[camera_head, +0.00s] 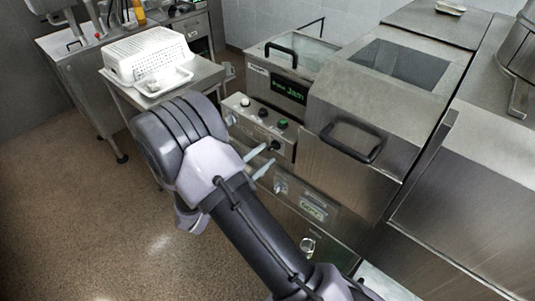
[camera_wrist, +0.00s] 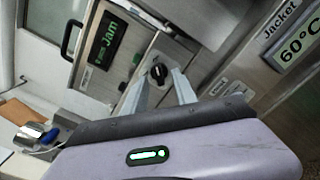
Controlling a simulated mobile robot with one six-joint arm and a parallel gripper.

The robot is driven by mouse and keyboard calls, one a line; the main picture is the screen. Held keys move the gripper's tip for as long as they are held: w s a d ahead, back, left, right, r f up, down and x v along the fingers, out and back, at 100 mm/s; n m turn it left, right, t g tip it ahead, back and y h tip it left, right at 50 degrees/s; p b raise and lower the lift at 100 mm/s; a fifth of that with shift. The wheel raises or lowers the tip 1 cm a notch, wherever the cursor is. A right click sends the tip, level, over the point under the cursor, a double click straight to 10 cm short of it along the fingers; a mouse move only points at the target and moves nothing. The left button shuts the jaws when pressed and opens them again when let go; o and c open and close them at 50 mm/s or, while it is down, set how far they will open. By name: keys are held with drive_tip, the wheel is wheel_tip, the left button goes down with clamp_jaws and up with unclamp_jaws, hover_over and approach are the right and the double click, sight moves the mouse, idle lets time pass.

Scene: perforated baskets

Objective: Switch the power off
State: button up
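A black rotary knob (camera_head: 274,145) sits on the steel control panel (camera_head: 240,123) of the machine. In the wrist view the knob (camera_wrist: 158,72) shows a pale pointer mark and lies between the two fingertips in the picture. My gripper (camera_head: 269,153) is open, its two pale fingers pointing at the panel. In the wrist view the gripper (camera_wrist: 160,76) has a clear gap between its fingers. I cannot tell whether either finger touches the knob. A white button (camera_head: 245,101), a black button (camera_head: 262,112) and a green button (camera_head: 283,124) line the panel's upper part.
A lit display (camera_head: 289,90) reading "Jam" is above the panel. A black lid handle (camera_head: 352,143) projects at right. A white perforated basket (camera_head: 148,52) stands on the left table.

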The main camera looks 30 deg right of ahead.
drive_tip(key=shift+x, duration=1.25)
drive_tip(key=shift+w, duration=0.1)
drive_tip(key=shift+c, duration=0.2)
clamp_jaws()
